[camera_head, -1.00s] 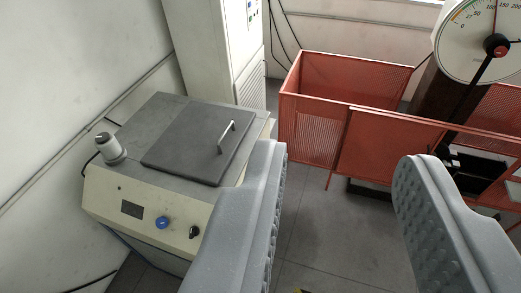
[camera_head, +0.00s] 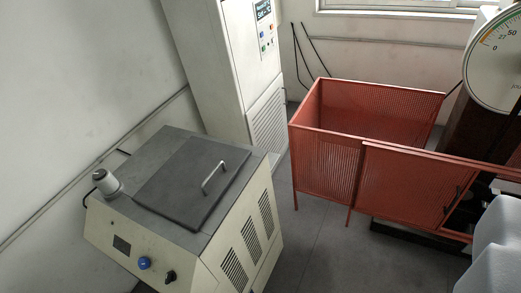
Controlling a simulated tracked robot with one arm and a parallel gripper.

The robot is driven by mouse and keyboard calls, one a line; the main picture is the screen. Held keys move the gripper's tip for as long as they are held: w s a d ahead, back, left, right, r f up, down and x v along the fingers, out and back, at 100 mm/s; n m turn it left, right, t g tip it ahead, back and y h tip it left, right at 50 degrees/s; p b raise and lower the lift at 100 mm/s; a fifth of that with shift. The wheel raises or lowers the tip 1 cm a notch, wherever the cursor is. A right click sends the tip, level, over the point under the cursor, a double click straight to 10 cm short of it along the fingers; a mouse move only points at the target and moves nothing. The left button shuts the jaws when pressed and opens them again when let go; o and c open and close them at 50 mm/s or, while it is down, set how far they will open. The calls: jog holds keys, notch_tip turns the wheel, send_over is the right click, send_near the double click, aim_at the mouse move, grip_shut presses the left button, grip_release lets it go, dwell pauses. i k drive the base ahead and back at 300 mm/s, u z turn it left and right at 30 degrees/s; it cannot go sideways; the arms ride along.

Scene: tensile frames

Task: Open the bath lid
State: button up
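The bath is a cream, box-shaped unit at the lower left, with a grey top (camera_head: 150,150). Its dark grey square lid (camera_head: 185,180) lies flat and closed on the top. A light metal handle (camera_head: 213,177) stands up near the lid's right side. My gripper (camera_head: 492,250) shows only as a grey finger part at the lower right edge, well apart from the lid and handle. The rest of it is out of frame, so its opening cannot be told.
A tall cream cabinet (camera_head: 215,70) stands behind the bath. A red mesh guard (camera_head: 330,165) and a dial gauge (camera_head: 495,65) are at the right. Grey floor (camera_head: 320,240) is clear between bath and guard.

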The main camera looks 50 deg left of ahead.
aim_at(185, 190)
jog(key=z, duration=0.05)
jog(key=i, duration=1.2)
jog(key=u, duration=0.8)
jog(key=i, duration=0.35)
jog(key=u, duration=0.4)
